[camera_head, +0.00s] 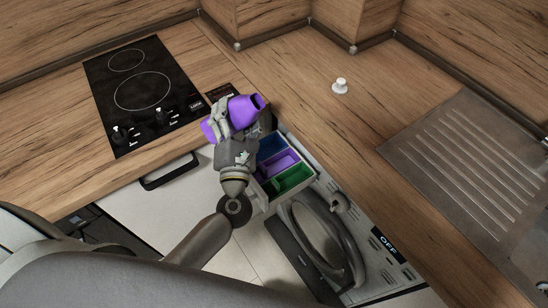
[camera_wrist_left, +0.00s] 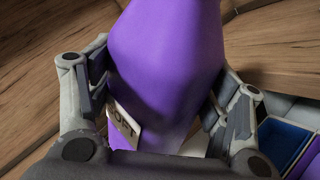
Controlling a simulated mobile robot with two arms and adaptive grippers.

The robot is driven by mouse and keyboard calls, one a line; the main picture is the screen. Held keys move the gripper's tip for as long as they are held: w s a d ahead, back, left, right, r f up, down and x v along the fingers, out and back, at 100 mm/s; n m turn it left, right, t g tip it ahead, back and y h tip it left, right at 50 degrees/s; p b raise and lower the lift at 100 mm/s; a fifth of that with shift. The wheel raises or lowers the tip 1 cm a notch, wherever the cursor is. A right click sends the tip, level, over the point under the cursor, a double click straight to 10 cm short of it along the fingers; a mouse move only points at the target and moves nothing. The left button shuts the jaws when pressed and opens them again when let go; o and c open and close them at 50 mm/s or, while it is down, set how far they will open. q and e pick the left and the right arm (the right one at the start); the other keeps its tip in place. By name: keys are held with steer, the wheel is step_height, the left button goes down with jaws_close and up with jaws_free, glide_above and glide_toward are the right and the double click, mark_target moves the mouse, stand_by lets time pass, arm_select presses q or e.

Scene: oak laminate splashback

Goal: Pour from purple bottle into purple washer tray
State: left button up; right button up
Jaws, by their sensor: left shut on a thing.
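The purple bottle (camera_head: 247,111) is in my left gripper (camera_head: 224,122), which is shut around its body. The bottle lies strongly tilted, its open dark mouth pointing to the right in the head view. In the left wrist view the bottle (camera_wrist_left: 165,50) fills the middle between the fingers, with a partly hidden label reading "OFT". The purple washer tray (camera_head: 278,165) is the middle compartment of the pulled-out drawer, between a blue and a green one. The bottle is above the drawer's back left end, nearest the blue compartment. No liquid is visible. My right gripper is not in view.
A white cap (camera_head: 340,87) stands on the wooden counter. A black cooktop (camera_head: 143,90) is at left and a ribbed metal drainer (camera_head: 470,165) at right. The washer's round grey door (camera_head: 320,235) is below the drawer. The blue compartment (camera_wrist_left: 285,140) shows in the wrist view.

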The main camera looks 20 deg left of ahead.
mark_target(230, 123)
arm_select(q)
steer(key=n, duration=0.1)
steer(key=r+n, duration=0.1)
steer(key=shift+a+n+g+y, duration=0.1)
steer(key=shift+n+g+y, duration=0.2)
steer(key=shift+n, duration=0.1)
steer(key=n, duration=0.1)
steer(key=a+n+g+p, duration=0.1)
steer(key=n, duration=0.1)
steer(key=shift+s+r+n, duration=0.1)
steer(key=shift+r+n, duration=0.05)
steer(key=shift+n, duration=0.15)
steer(key=shift+a+n, duration=0.2)
steer(key=shift+n, duration=0.6)
steer(key=shift+n+g, duration=0.3)
steer(key=shift+n, duration=0.3)
step_height(230, 123, down, 4)
steer(key=b, duration=0.2)
steer(key=shift+a+b, duration=0.15)
steer(key=shift+b, duration=0.25)
steer(key=shift+a+f+n+b, duration=0.1)
steer(key=shift+f+n+b, duration=0.35)
steer(key=shift+f, duration=0.3)
